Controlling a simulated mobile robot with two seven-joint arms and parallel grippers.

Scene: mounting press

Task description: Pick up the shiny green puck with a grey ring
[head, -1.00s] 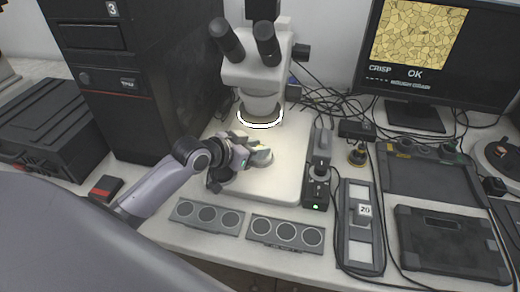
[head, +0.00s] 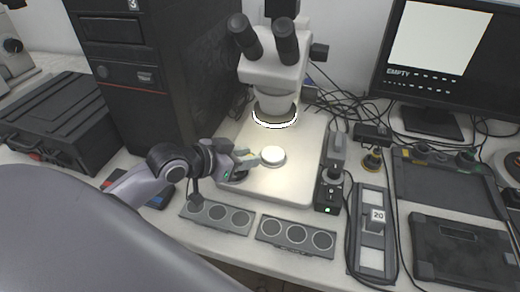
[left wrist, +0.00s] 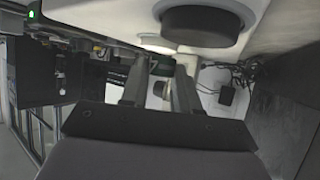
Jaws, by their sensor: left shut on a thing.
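My left gripper (head: 248,159) is at the left part of the microscope's white base, left of the bright round stage plate (head: 273,155). Its fingers are shut on a small puck. The puck is mostly hidden by the fingers in the head view. In the left wrist view a dark greenish puck (left wrist: 165,51) shows edge-on between the fingertips, in front of the pale stage plate (left wrist: 158,42). Its face and grey ring cannot be made out. The stage plate is bare. My right gripper is not in view.
The microscope (head: 275,65) overhangs the stage plate from behind. Two grey three-hole racks (head: 296,236) (head: 217,215) lie in front of the base. A control box (head: 329,190) stands at right. The monitor (head: 433,50) reads EMPTY. A dark computer tower stands at the back left.

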